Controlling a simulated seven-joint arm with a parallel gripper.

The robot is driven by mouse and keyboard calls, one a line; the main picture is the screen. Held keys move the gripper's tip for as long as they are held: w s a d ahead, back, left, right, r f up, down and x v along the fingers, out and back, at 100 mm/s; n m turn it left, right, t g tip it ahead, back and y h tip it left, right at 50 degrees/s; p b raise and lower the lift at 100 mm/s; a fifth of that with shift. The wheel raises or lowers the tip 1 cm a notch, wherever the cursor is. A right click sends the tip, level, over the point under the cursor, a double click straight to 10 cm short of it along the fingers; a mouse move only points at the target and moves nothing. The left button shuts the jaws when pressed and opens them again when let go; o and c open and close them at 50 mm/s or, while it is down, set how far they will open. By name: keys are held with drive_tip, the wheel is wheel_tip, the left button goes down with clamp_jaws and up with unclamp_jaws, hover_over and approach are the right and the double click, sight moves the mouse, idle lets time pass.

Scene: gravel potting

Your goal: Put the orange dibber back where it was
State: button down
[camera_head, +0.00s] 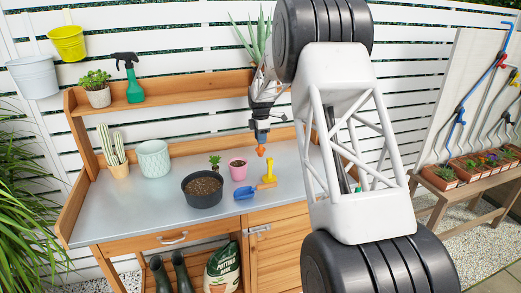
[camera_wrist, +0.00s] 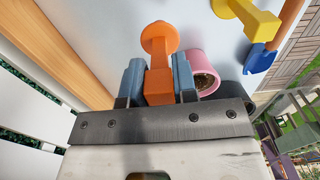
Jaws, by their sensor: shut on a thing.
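The orange dibber (camera_head: 260,151) is in my gripper (camera_head: 261,138), above the back part of the grey potting bench top (camera_head: 120,206). In the wrist view the orange dibber (camera_wrist: 160,50) sits between the two blue-grey fingers of my gripper (camera_wrist: 158,80), which are shut on it. Its round orange end points away from the wrist. In the head view only its orange end shows below the fingers; the rest is hidden.
Below my gripper are a pink pot (camera_head: 238,169), a yellow dibber-like tool (camera_head: 269,168) and a blue trowel (camera_head: 244,192) with orange handle. A black soil-filled pot (camera_head: 202,192) stands left. A white ribbed pot (camera_head: 153,160) and cactus stand farther left. The front-left bench top is clear.

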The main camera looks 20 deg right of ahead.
sight(260, 149)
idle(0.3)
drive_tip(key=shift+f, duration=2.55)
drive_tip(key=shift+f, duration=0.1)
drive_tip(key=c, duration=0.9)
unclamp_jaws()
wheel_tip(260, 149, up, 12)
drive_tip(key=shift+r, duration=0.1)
